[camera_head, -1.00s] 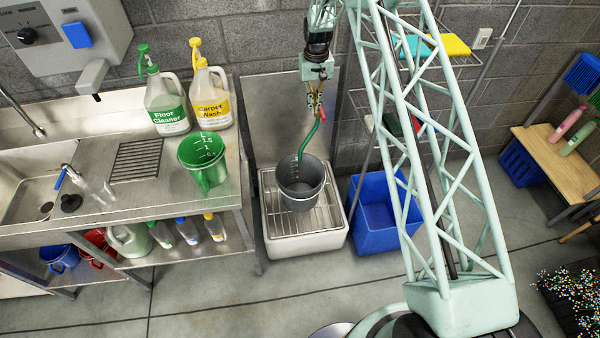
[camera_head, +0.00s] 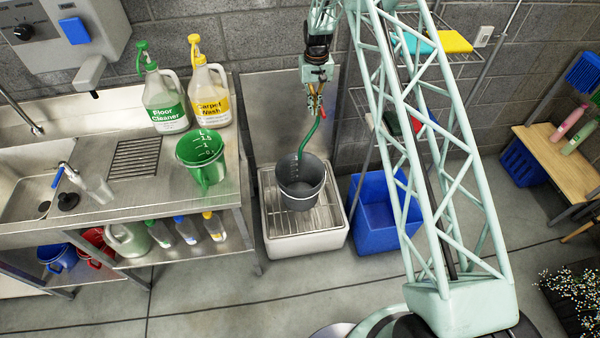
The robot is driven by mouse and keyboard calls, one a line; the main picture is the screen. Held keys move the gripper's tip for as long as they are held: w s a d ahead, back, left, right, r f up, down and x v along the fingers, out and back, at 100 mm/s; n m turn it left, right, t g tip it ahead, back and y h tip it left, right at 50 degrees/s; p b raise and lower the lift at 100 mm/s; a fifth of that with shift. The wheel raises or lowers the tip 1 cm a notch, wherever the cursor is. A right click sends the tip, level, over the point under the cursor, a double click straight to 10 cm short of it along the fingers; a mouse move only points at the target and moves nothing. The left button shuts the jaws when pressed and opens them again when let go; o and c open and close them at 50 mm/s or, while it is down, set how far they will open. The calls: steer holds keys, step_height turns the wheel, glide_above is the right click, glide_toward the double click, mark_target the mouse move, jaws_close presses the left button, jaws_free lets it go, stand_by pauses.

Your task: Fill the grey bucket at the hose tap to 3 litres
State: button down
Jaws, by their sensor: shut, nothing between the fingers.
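The grey bucket (camera_head: 300,197) stands upright on the metal grate of the white floor sink (camera_head: 308,243). Scale marks show on its inner wall, but I cannot read the water level. The green hose (camera_head: 308,140) hangs from the hose tap (camera_head: 313,104) on the wall, and its lower end points into the bucket's mouth. A small red part (camera_head: 322,113) shows at the tap. My gripper (camera_head: 314,88) is shut and empty, right at the tap from above. It partly hides the tap, and I cannot tell whether they touch.
A steel counter (camera_head: 100,209) at left holds a green measuring jug (camera_head: 201,160), a floor cleaner bottle (camera_head: 166,100) and a carpet wash bottle (camera_head: 210,95). A blue bin (camera_head: 374,234) stands right of the floor sink. My lattice arm crosses in front of a wire shelf.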

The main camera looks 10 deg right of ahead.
steer(key=shift+f+b, duration=0.3)
steer(key=shift+f, duration=0.2)
steer(key=shift+d, duration=0.15)
